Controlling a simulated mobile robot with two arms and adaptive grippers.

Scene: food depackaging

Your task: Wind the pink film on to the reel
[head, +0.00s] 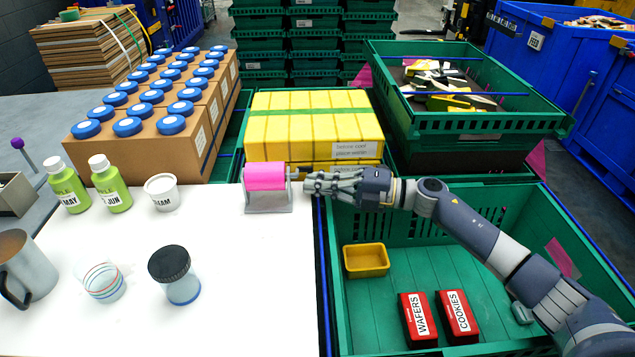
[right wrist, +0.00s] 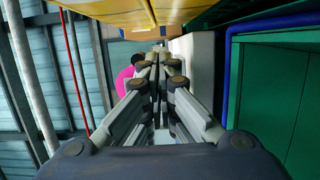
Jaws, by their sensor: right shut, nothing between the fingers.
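The pink film (head: 265,176) is wound as a roll on a small grey reel stand (head: 268,208) at the far right edge of the white table. The pink roll also shows in the right wrist view (right wrist: 124,82), partly hidden behind my fingers. My right gripper (head: 306,183) is just right of the stand, at its crank side, with its fingers shut and nothing between them. In the right wrist view the fingers (right wrist: 160,68) point at the reel. I cannot tell whether they touch the crank. My left gripper is not in view.
A green crate (head: 590,250) below my right arm holds a yellow tray (head: 366,260) and red WAFERS (head: 418,318) and COOKIES (head: 458,316) boxes. Yellow packs (head: 300,125) stand behind the reel. Bottles, a tub (head: 162,192) and jars stand on the white table (head: 235,290), whose middle is clear.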

